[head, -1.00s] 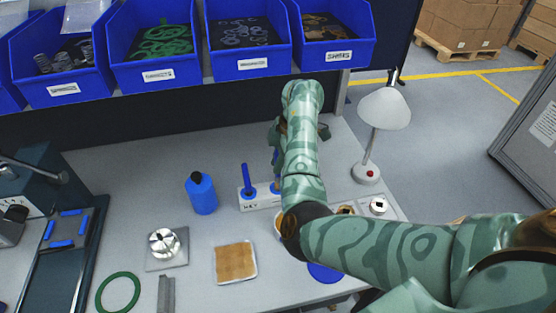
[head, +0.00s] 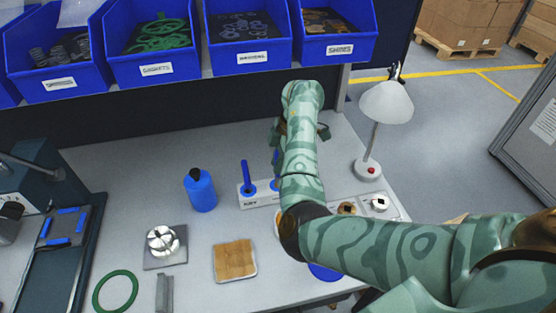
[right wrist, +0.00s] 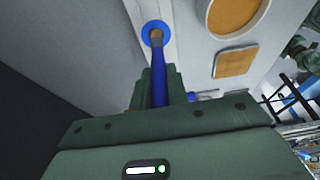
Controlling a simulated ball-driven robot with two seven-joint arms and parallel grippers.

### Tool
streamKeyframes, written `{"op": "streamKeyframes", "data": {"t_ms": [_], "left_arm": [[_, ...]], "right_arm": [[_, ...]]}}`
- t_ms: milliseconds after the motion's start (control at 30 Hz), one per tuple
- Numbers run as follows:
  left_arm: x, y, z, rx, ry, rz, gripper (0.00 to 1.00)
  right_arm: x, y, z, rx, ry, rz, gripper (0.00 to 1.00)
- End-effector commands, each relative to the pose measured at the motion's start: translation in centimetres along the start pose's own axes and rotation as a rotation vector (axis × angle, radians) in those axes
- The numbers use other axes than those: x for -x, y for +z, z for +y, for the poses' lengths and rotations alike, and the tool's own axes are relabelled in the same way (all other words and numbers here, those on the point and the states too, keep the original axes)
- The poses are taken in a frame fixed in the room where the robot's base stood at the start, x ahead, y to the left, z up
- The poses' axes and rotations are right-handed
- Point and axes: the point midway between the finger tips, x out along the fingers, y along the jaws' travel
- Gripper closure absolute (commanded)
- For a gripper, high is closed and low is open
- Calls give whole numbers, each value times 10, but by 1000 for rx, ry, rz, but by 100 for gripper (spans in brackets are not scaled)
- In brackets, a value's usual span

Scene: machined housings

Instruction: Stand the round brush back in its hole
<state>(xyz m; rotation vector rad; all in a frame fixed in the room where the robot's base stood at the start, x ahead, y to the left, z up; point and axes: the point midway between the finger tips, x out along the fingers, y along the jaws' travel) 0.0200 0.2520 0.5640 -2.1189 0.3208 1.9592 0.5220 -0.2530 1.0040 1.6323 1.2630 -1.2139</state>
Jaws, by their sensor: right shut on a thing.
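My right gripper (right wrist: 160,90) is shut on the round brush (right wrist: 160,75), which has a blue handle and a brownish-grey tip. In the right wrist view the tip lines up with a blue-ringed hole (right wrist: 147,30) in a pale holder. I cannot tell whether the tip is in the hole or just above it. In the head view the holder (head: 262,203) is a white labelled block, and another blue-handled tool (head: 246,175) stands upright at its left end. My right forearm hides most of the gripper (head: 277,152) and the brush there. My left gripper is not in view.
A blue bottle (head: 201,192) stands left of the holder. A white lamp (head: 386,105) stands to the right. A wooden-topped square pad (head: 235,261), a metal chuck (head: 164,242) and a green ring (head: 115,292) lie nearer. Blue bins (head: 249,60) hang at the back.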

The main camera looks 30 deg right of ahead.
Motion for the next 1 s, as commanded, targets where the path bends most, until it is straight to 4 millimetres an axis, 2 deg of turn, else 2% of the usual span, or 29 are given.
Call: {"op": "streamKeyframes", "data": {"t_ms": [1000], "left_arm": [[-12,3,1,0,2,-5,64]], "right_arm": [[-13,4,0,0,0,0,100]]}}
